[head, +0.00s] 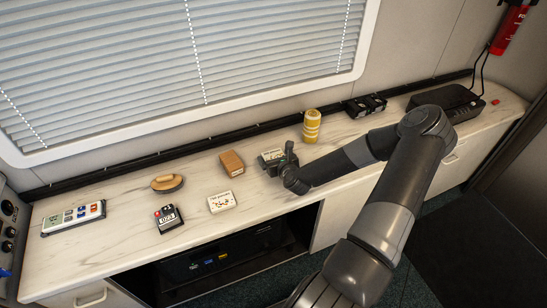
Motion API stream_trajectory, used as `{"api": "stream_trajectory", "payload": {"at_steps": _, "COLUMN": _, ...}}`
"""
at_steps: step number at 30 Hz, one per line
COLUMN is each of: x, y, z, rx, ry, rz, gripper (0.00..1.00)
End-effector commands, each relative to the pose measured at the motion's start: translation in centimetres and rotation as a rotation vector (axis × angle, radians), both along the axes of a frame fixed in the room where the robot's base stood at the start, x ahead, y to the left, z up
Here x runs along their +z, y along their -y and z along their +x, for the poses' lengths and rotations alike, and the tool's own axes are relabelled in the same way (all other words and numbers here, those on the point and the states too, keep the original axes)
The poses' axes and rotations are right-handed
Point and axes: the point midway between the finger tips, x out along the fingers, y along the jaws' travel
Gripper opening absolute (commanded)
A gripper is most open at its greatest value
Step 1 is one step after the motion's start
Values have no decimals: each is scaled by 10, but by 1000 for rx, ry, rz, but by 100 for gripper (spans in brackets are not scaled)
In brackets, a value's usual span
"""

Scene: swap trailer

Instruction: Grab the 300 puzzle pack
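My gripper (287,158) is low over the counter, right up against a small box with a pale label (268,157). The gripper's dark body and my wrist hide the box's right side, so I cannot tell if the fingers are around it or only beside it. A black and white pack with a red spot and large digits (168,219) stands nearer the front edge, left of the gripper. A cream pack with small print (221,202) lies to its right. The lettering is too small to tell surely which is the 300 puzzle pack.
A brown box (232,163), a wooden-backed brush (167,182) and a tray of coloured pieces (73,217) lie to the left on the marble counter (120,240). A yellow-banded cylinder (312,127) stands close behind my gripper. Black devices (446,101) sit at the right.

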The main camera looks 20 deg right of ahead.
Motion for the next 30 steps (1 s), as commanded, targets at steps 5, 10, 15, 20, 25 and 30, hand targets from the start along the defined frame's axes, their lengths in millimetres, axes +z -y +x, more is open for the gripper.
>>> {"api": "stream_trajectory", "payload": {"at_steps": 5, "x": 0, "y": 0, "z": 0, "rx": 0, "ry": 0, "rz": 0, "gripper": 77}}
{"api": "stream_trajectory", "payload": {"at_steps": 10, "x": 0, "y": 0, "z": 0, "rx": 0, "ry": 0, "rz": 0, "gripper": 63}}
{"api": "stream_trajectory", "payload": {"at_steps": 15, "x": 0, "y": 0, "z": 0, "rx": 0, "ry": 0, "rz": 0, "gripper": 54}}
{"api": "stream_trajectory", "payload": {"at_steps": 20, "x": 0, "y": 0, "z": 0, "rx": 0, "ry": 1, "rz": 0, "gripper": 54}}
{"api": "stream_trajectory", "payload": {"at_steps": 25, "x": 7, "y": 1, "z": 0, "rx": -1, "ry": 1, "rz": -1, "gripper": 54}}
{"api": "stream_trajectory", "payload": {"at_steps": 30, "x": 30, "y": 1, "z": 0, "rx": -1, "ry": 3, "rz": -4, "gripper": 54}}
